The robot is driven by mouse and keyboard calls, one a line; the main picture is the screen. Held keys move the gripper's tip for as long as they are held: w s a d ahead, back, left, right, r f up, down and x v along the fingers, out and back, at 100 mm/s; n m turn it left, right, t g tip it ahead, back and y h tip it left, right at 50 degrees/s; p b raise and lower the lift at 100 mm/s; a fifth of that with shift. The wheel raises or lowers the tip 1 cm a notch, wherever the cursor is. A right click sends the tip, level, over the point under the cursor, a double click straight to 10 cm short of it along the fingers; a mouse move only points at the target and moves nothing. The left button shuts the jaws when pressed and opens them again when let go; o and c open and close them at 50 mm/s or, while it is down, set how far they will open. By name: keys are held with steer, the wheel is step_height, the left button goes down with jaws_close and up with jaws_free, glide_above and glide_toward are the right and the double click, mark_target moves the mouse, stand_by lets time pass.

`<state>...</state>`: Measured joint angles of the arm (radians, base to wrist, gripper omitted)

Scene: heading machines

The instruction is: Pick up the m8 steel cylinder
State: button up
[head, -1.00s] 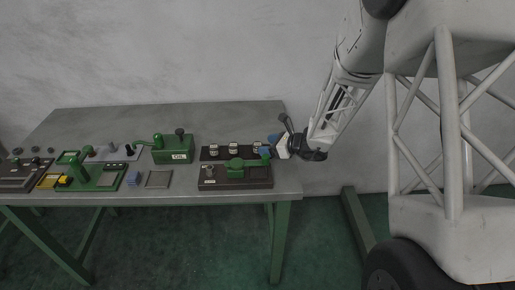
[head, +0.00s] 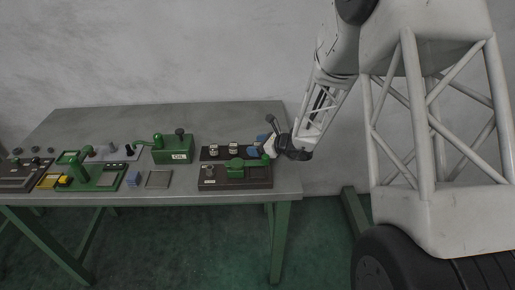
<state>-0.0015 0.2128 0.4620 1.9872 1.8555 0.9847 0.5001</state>
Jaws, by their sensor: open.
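Small steel cylinders with pale labels stand on a black rack at the back right of the table: one at the left (head: 213,152) and one in the middle (head: 233,149). The labels are too small to read, so I cannot tell which is the m8 steel cylinder. I cannot tell whether that one is between the fingers.
A dark base with a green lever device (head: 236,178) stands just in front of the rack. A green lever box (head: 172,153) is left of it. The back of the table (head: 160,118) is clear.

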mark_target(257, 144)
steer(key=c, duration=1.2)
steer(key=shift+r, duration=0.15)
steer(key=shift+r, duration=4.9)
